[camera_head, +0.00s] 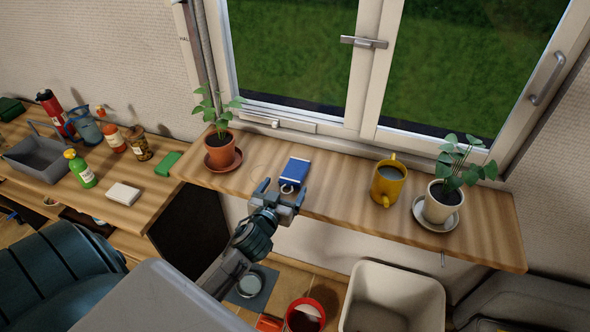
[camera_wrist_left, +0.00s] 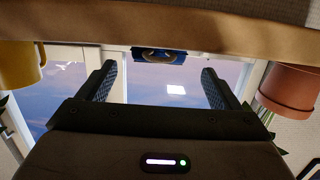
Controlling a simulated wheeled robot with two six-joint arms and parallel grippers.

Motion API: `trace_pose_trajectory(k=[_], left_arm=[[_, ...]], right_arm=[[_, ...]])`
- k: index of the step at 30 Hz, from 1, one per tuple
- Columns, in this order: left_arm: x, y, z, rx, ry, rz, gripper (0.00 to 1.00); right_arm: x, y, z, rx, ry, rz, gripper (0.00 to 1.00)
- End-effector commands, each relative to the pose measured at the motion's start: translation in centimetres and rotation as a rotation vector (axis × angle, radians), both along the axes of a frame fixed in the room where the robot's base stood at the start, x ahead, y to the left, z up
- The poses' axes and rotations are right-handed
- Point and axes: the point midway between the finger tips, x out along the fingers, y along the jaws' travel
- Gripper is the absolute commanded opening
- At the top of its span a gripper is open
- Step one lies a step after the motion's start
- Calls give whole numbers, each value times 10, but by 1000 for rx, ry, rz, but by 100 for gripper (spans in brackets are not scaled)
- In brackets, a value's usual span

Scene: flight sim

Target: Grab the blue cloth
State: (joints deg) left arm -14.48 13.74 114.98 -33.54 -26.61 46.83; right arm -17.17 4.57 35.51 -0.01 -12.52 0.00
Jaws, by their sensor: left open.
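The blue cloth (camera_head: 295,172), a small folded blue piece with a pale edge and a light ring shape at its near end, lies on the wooden windowsill shelf (camera_head: 340,200) below the window. It also shows in the left wrist view (camera_wrist_left: 158,55), at the shelf's edge, between the finger lines. My left gripper (camera_head: 282,192) is open and empty at the shelf's front edge, just short of the cloth, with its fingers pointing at it. In the left wrist view the open fingers (camera_wrist_left: 158,83) stand either side below the cloth. My right gripper is not in view.
A plant in a terracotta pot (camera_head: 221,150) stands left of the cloth. A white bin (camera_head: 392,298) stands below the shelf.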

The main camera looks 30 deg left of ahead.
Motion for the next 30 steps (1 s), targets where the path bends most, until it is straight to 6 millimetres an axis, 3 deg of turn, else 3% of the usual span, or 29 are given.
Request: trace_pose_trajectory(k=[15, 25, 30], left_arm=[[52, 11, -9, 1, 1, 1, 85], [58, 12, -12, 0, 1, -1, 85], [57, 12, -12, 0, 1, 0, 52]], right_arm=[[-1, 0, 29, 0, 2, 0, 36], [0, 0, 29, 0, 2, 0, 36], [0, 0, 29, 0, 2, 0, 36]])
